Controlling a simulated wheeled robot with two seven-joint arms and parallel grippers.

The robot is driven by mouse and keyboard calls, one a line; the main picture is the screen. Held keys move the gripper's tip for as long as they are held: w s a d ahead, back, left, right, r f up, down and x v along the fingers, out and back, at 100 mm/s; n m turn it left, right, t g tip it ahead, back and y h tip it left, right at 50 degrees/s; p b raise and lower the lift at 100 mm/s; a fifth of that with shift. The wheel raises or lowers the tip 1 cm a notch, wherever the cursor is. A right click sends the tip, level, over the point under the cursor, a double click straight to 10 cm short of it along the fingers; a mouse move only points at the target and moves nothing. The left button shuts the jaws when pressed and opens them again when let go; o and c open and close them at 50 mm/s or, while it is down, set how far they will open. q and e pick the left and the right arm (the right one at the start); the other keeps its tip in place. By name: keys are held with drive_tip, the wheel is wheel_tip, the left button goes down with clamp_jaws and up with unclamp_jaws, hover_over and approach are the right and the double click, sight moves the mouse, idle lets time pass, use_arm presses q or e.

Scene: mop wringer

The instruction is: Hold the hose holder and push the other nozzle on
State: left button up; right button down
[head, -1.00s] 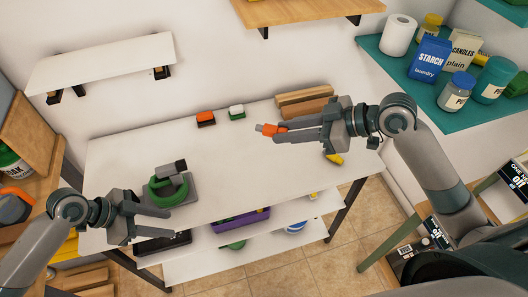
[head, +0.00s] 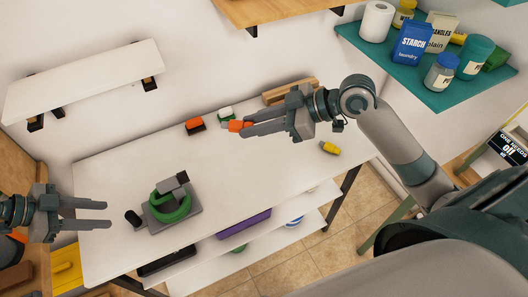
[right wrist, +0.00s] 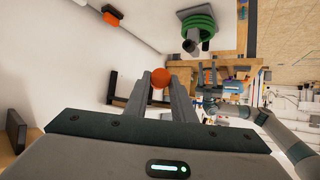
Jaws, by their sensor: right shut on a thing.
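The hose holder (head: 190,218) is a grey base with a green coiled hose (head: 170,209) on the left of the white table; a dark hose end (head: 133,218) sticks out to its left. The holder also shows in the right wrist view (right wrist: 197,22). My left gripper (head: 108,216) is open and empty, left of the holder and apart from it. My right gripper (head: 244,130) is shut on an orange nozzle (head: 235,126) with a grey tip, above the table. Its orange end shows between the fingertips in the right wrist view (right wrist: 160,77). A yellow nozzle (head: 329,148) lies on the table's right part.
On the white table (head: 120,175), an orange-topped block (head: 195,126), a white-topped block (head: 226,114) and wooden blocks (head: 290,91) stand along the back. A white wall shelf (head: 80,85) and a teal shelf (head: 440,90) with containers overhang the sides. The table's middle is clear.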

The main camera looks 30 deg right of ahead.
sight(126, 216)
use_arm(q)
drive_tip(key=shift+f, duration=0.2)
drive_tip(key=shift+b+x, duration=1.2)
drive_tip(key=shift+x, duration=1.6)
drive_tip(key=shift+b+x, duration=0.3)
drive_tip(key=shift+x, duration=0.75)
drive_tip(key=shift+d, duration=0.1)
drive_tip(key=shift+r, duration=0.1)
drive_tip(key=c, duration=0.6)
drive_tip(key=shift+c, duration=0.8)
